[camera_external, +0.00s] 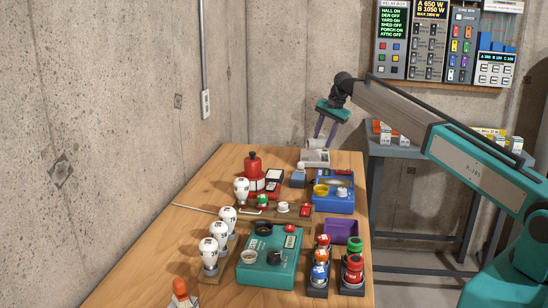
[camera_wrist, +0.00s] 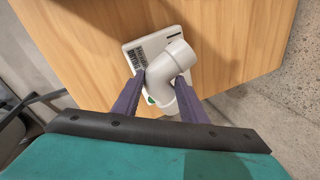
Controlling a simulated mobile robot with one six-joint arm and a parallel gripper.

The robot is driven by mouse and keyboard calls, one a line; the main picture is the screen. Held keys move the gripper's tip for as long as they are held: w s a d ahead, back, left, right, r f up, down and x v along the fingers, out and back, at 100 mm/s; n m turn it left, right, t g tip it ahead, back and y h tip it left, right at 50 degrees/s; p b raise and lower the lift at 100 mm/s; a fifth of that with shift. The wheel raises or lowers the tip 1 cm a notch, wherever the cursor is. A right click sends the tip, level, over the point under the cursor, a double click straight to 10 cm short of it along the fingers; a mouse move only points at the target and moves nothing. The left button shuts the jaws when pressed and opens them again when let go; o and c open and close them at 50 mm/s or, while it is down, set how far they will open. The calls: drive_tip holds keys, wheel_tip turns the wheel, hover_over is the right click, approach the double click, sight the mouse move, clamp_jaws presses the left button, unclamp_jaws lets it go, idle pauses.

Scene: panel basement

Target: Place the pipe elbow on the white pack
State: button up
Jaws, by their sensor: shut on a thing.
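In the wrist view a white pipe elbow (camera_wrist: 166,67) sits between the two purple fingers of my gripper (camera_wrist: 160,98), which is shut on it. The white pack (camera_wrist: 140,47), flat with a barcode label, lies on the wooden table beneath the elbow, which covers much of it. I cannot tell whether the elbow touches the pack. In the external view my gripper (camera_external: 325,138) reaches down at the table's far end over the white pack (camera_external: 313,163). The elbow (camera_external: 318,144) shows there only as a small pale shape at the fingertips.
A teal box (camera_external: 268,267), bulbs and a purple tray (camera_external: 341,231) are further forward. The table's far edge is close to the pack.

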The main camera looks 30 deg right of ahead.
drive_tip(key=shift+w, duration=0.15)
drive_tip(key=shift+w, duration=0.5)
wheel_tip(320, 180, down, 2)
drive_tip(key=shift+s+p, duration=0.15)
drive_tip(key=shift+p, duration=0.45)
drive_tip(key=shift+f, duration=0.8)
drive_tip(key=o, duration=1)
drive_tip(key=shift+f, duration=0.1)
drive_tip(key=shift+o, duration=0.2)
drive_tip(key=b+v, duration=0.2)
drive_tip(key=v, duration=1)
